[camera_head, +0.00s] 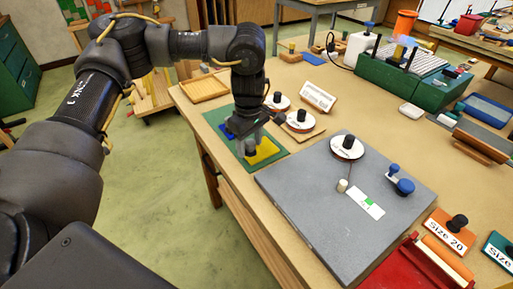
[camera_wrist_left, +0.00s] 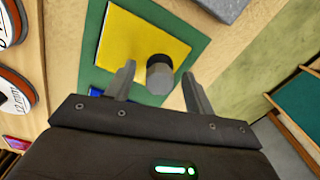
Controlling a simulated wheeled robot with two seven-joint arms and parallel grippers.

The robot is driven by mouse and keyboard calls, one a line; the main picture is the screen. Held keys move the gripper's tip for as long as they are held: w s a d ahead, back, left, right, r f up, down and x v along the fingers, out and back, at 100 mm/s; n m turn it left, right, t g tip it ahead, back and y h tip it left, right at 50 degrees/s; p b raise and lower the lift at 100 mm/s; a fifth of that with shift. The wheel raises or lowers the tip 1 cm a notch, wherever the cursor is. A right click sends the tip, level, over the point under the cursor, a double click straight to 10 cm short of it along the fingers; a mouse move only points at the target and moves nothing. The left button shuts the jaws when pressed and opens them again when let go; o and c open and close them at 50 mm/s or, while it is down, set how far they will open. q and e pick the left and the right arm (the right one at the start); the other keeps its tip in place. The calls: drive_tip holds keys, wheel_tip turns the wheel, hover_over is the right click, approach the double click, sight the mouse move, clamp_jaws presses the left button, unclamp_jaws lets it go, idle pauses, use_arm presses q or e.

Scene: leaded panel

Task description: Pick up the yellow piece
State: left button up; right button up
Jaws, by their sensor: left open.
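The yellow piece (camera_wrist_left: 125,42) lies flat on a green mat (camera_wrist_left: 92,30). A grey knob with a black top (camera_wrist_left: 160,75) stands on it near one corner. In the head view the yellow piece (camera_head: 263,153) shows partly past my gripper. My left gripper (camera_head: 245,146) is over the mat with its fingers pointing down. In the left wrist view my left gripper (camera_wrist_left: 158,86) is open, with the knob between or just beyond its fingertips; I see no contact. A blue piece (camera_wrist_left: 97,91) shows partly behind one finger. My right gripper is not in view.
A grey board (camera_head: 320,200) lies right of the mat. White round knobbed pieces (camera_head: 300,121) sit behind it. A wooden tray (camera_head: 205,89) is at the table's left corner. A green machine (camera_head: 405,75) stands farther back. The table's left edge runs close beside the mat.

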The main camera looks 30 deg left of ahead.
sight(253, 141)
use_arm(q)
drive_tip(key=shift+c, duration=0.2)
drive_tip(key=c, duration=1)
drive_tip(key=shift+o, duration=0.2)
drive_tip(key=shift+r, duration=0.1)
drive_tip(key=shift+w+r, duration=0.1)
drive_tip(key=shift+r, duration=0.35)
drive_tip(key=r, duration=0.3)
drive_tip(key=shift+w+d, duration=0.1)
drive_tip(key=shift+d, duration=0.25)
drive_tip(key=w+d+r, duration=0.4)
drive_tip(key=d+r, duration=0.5)
drive_tip(key=d, duration=0.3)
drive_tip(key=shift+d, duration=0.35)
